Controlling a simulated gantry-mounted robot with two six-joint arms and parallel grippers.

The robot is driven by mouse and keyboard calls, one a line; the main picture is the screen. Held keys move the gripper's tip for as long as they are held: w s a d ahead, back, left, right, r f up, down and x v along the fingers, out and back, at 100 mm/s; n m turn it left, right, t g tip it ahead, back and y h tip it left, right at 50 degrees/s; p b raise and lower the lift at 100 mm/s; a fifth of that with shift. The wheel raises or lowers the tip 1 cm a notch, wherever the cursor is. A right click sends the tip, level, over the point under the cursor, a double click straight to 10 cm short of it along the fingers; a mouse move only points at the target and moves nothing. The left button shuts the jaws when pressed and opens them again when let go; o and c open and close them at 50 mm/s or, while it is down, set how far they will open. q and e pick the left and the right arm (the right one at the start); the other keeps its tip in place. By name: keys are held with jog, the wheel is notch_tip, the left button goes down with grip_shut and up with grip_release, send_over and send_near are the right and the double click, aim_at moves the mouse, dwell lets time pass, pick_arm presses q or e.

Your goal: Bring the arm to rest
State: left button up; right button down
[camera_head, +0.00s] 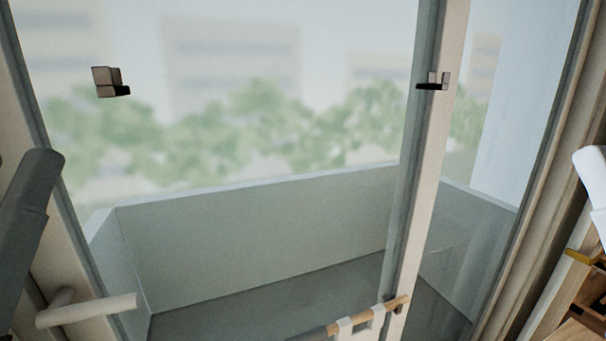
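Neither of my grippers shows in the head view, so I cannot see whether they are open or shut, or what they may hold. A grey rounded piece stands at the left edge and a white rounded piece is cut off at the right edge. No gripper fingers show on either.
A large glazed frame (430,180) fills the view, with a pale walled balcony (260,230) behind it. A white handle (87,310) is at lower left. Two small dark-edged blocks show, one at left (108,82) and one at the upright (433,82). A wooden bar (396,303) is at the bottom.

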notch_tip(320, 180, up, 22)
jog(key=p, duration=1.9)
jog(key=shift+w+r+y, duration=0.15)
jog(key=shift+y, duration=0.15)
